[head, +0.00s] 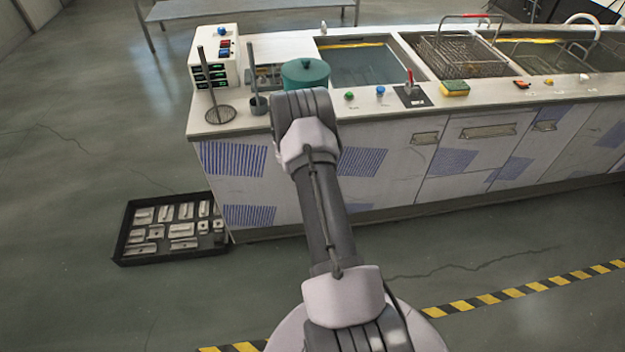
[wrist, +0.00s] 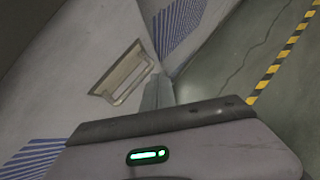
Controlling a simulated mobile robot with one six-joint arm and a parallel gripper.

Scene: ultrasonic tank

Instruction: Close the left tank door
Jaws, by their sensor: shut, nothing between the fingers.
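The left tank door (head: 395,165) is a pale panel with blue hatching in the front of the tank bench, partly behind my arm in the head view. Its metal handle (head: 425,138) is near its upper right. I cannot tell how far the door stands open. In the wrist view a recessed metal handle (wrist: 122,72) on a pale panel lies just left of my gripper (wrist: 160,80). My gripper is shut and empty, with its fingertips near the panel's edge. I cannot tell whether they touch it. In the head view my gripper is hidden behind my arm.
The bench top holds a green pot (head: 305,73), a control box (head: 214,55), a wire basket (head: 458,55) and open tanks. A black tray of metal parts (head: 170,228) lies on the floor at left. Floor in front is clear, with striped tape (head: 520,289).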

